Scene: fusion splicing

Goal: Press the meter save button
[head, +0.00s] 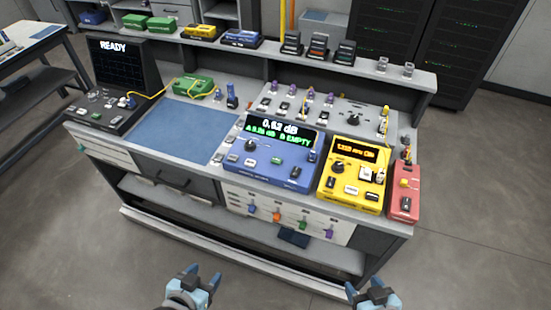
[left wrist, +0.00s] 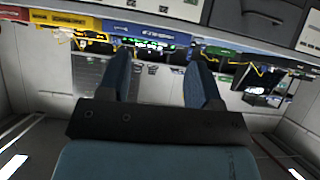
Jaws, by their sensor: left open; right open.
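The blue meter (head: 272,152) stands on the workbench, right of the blue mat. Its screen reads "0.62 dB" and, below, what looks like "A 3.26 dB B EMPTY". A dark knob and several small buttons sit on its face; their labels are too small to read, so I cannot tell which is save. In the left wrist view the meter (left wrist: 145,32) appears upside down beyond the fingers. My left gripper (head: 203,274) is open and empty in front of the bench, well apart from the meter. My right gripper (head: 373,287) is open and empty, further right.
A yellow device (head: 353,175) and a red box (head: 404,192) stand right of the meter. The blue mat (head: 187,130) lies left of it, with a black machine showing "READY" (head: 112,85) beyond. A shelf runs along the back. The floor before the bench is clear.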

